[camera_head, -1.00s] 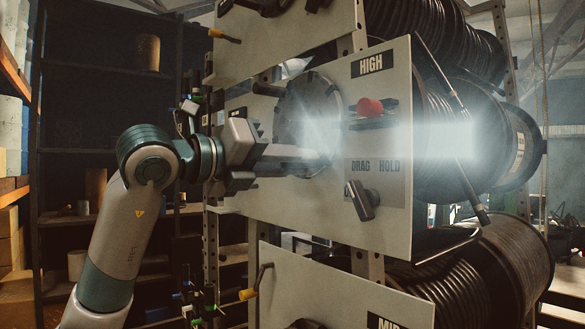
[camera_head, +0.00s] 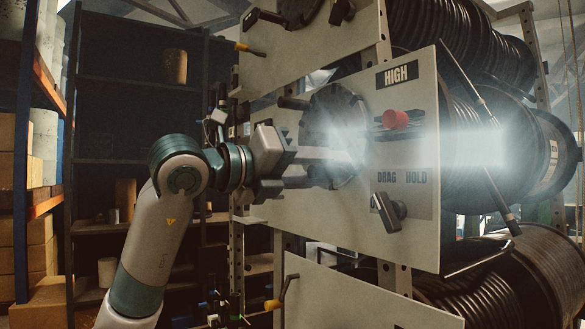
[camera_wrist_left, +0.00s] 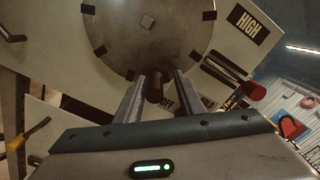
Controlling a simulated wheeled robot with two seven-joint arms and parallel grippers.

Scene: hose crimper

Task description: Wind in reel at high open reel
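The reel panel marked HIGH (camera_head: 397,74) is pale, with a round dark crank disc (camera_head: 335,112) on its face. The disc also shows in the wrist view (camera_wrist_left: 150,40). A short dark handle (camera_wrist_left: 155,88) stands at the disc's lower rim. My left gripper (camera_head: 335,164) is at the disc's lower part. In the wrist view its two fingers (camera_wrist_left: 160,78) are apart, one on each side of the handle, with gaps showing. A bright glare hides the fingertips in the head view. My right gripper is not in view.
A red knob (camera_head: 396,119) and a DRAG/HOLD lever (camera_head: 389,212) sit right of the disc. A black hose reel (camera_head: 490,170) is behind the panel. Other reel panels are above and below (camera_head: 350,305). Shelves stand at the left (camera_head: 25,200).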

